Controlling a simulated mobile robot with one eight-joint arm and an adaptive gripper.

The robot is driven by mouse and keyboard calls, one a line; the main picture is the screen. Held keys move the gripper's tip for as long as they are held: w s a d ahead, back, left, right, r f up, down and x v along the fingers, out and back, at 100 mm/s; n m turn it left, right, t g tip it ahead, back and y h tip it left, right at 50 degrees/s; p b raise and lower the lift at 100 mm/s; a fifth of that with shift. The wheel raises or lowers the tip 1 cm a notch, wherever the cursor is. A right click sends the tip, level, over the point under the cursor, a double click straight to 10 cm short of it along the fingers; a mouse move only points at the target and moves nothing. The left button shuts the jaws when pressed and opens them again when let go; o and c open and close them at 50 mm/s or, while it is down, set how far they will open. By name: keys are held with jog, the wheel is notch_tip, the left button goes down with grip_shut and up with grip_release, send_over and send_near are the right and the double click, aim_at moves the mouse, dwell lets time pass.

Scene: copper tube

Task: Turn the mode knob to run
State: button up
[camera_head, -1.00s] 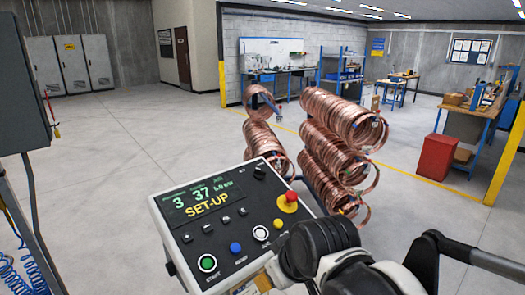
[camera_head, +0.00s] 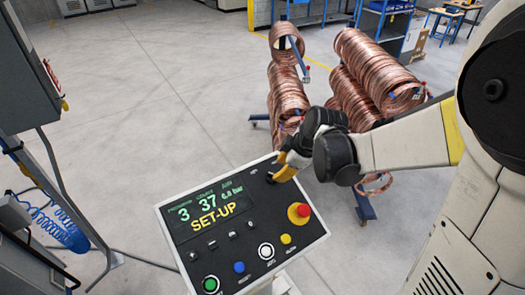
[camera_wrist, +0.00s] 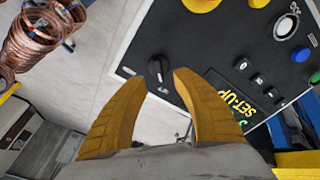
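The black control panel (camera_head: 250,215) is tilted below my arm in the head view, and its display (camera_head: 208,208) reads "SET-UP". The mode knob is a small black rotary knob (camera_wrist: 157,67) with a light pointer mark, near the panel's edge in the wrist view. My gripper (camera_wrist: 160,78) has its two yellow fingers spread, with the knob just beyond and between the tips. Whether a finger touches the knob cannot be told. In the head view my gripper (camera_head: 281,174) is over the panel's far right corner and mostly hides the knob.
A red emergency button on a yellow base (camera_head: 300,212) sits near the knob, with several coloured push buttons such as the blue one (camera_head: 239,267). Copper coils (camera_head: 365,75) on a rack stand behind the panel. A grey cabinet (camera_head: 35,65) is at the left.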

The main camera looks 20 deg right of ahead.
jog(key=x, duration=0.6)
jog(key=shift+w+f, duration=0.1)
jog(key=shift+w, duration=0.1)
grip_shut()
